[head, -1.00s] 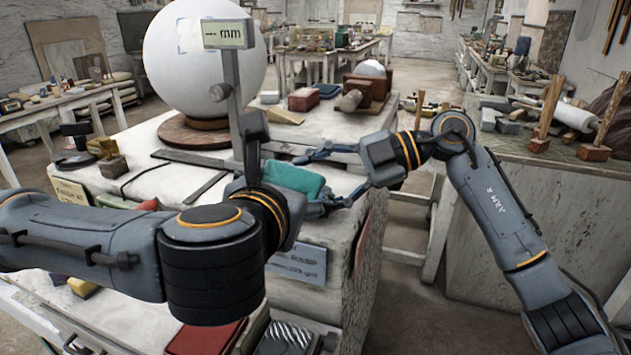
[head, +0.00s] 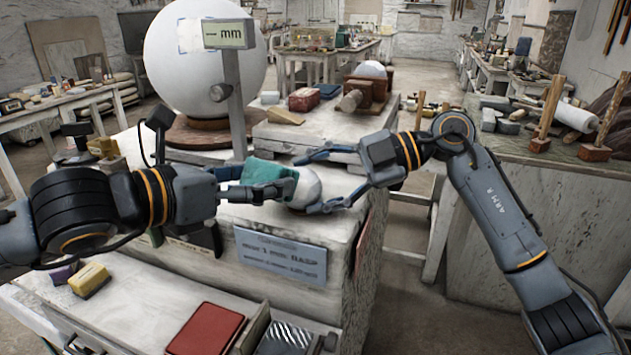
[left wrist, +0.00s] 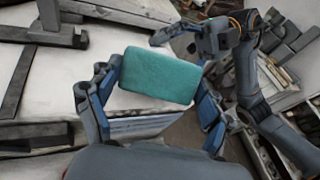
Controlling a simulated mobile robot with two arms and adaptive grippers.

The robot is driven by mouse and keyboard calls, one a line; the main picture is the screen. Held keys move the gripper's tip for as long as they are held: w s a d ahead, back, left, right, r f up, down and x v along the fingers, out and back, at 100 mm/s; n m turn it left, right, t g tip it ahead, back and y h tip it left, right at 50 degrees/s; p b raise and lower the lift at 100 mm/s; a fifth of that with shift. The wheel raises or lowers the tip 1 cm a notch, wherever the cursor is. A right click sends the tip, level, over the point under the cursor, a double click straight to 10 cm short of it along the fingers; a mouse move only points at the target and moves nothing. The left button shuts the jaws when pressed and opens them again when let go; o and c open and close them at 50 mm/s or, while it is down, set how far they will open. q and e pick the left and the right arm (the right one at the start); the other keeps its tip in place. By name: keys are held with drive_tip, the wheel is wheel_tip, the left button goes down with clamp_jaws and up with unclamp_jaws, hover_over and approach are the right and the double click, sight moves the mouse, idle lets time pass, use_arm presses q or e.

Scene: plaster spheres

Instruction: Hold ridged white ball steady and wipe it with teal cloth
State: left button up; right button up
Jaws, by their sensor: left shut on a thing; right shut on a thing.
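The small white ball (head: 306,190) sits near the front edge of the white-topped block, between the fingers of my right gripper (head: 330,180), which is shut on it. Ridges are too small to make out. My left gripper (head: 258,182) is shut on the teal cloth (head: 274,172), a thick folded pad. The cloth overlaps the ball's left side in the head view; I cannot tell whether they touch. In the left wrist view the cloth (left wrist: 160,76) lies between my left fingers and the ball is hidden. My right gripper (left wrist: 180,32) shows beyond it.
A gauge post with a "mm" display (head: 229,34) stands just behind my left gripper. A large white sphere (head: 204,55) on a round wooden base is behind it. A red block (head: 304,99) lies farther back.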

use_arm(q)
drive_tip(key=shift+w+d+f, duration=0.35)
drive_tip(key=shift+d+f, duration=0.05)
drive_tip(key=shift+d, duration=0.05)
use_arm(e)
drive_tip(key=shift+f, duration=0.1)
idle(0.4)
use_arm(q)
drive_tip(key=shift+w+a+f, duration=0.2)
drive_tip(key=shift+w+a, duration=0.5)
drive_tip(key=shift+w, duration=0.1)
drive_tip(key=shift+s+d+r, duration=0.2)
drive_tip(key=shift+s+d, duration=0.55)
drive_tip(key=shift+s, duration=0.1)
drive_tip(key=shift+s+d+r, duration=0.15)
drive_tip(key=shift+s+d, duration=0.6)
drive_tip(key=shift+s, duration=0.05)
drive_tip(key=shift+w, duration=0.1)
